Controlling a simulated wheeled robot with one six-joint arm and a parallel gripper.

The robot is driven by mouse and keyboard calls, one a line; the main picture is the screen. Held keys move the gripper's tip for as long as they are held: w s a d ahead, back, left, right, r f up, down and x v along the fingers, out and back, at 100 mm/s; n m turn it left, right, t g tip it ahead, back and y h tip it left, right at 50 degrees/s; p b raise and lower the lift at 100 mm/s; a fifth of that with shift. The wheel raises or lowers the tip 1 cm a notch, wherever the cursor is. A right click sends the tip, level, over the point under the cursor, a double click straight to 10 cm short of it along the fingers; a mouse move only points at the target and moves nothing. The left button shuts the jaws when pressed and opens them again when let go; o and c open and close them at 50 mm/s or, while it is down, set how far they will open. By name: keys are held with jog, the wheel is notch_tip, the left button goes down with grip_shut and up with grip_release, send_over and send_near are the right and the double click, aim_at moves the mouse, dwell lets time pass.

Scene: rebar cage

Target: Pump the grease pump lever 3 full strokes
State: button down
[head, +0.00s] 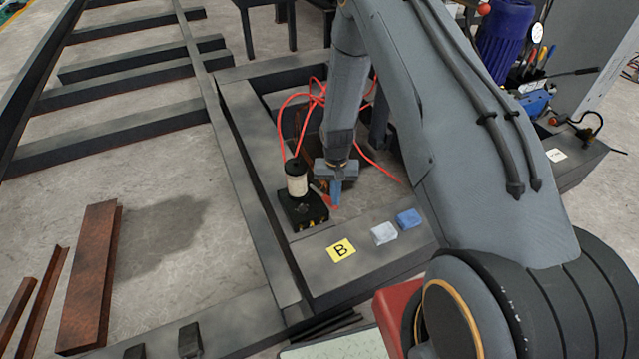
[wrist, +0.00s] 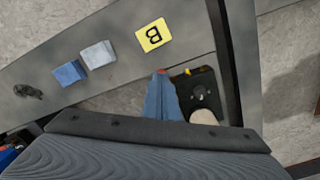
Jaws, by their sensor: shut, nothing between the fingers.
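The grease pump (head: 303,209) is a black block with a white, black-capped reservoir (head: 297,184). It stands on the dark steel frame, left of my gripper. In the wrist view the pump (wrist: 199,92) is right of my fingers, with part of the reservoir showing at the bottom. A small red piece (head: 331,203), apparently the lever's end, shows close beside my fingertips. My gripper (head: 336,197) points down with its blue fingers shut and empty. In the wrist view a bit of red shows at the fingertips (wrist: 161,75). Most of the lever is hidden, and I cannot tell whether the fingers touch it.
A yellow B label (head: 341,250), a white block (head: 384,233) and a blue block (head: 409,218) are on the frame's near beam. Red hoses (head: 282,118) loop behind the pump. A bench (head: 570,150) with tools is at the right.

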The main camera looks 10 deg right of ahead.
jog(key=shift+f, duration=0.1)
jog(key=shift+s+f, duration=0.3)
jog(key=shift+f, duration=0.35)
jog(key=shift+s+d+f+b, duration=0.1)
jog(key=shift+s+f+b, duration=0.15)
jog(key=shift+f+b, duration=0.25)
jog(key=shift+s+f, duration=0.3)
jog(key=shift+f, duration=0.4)
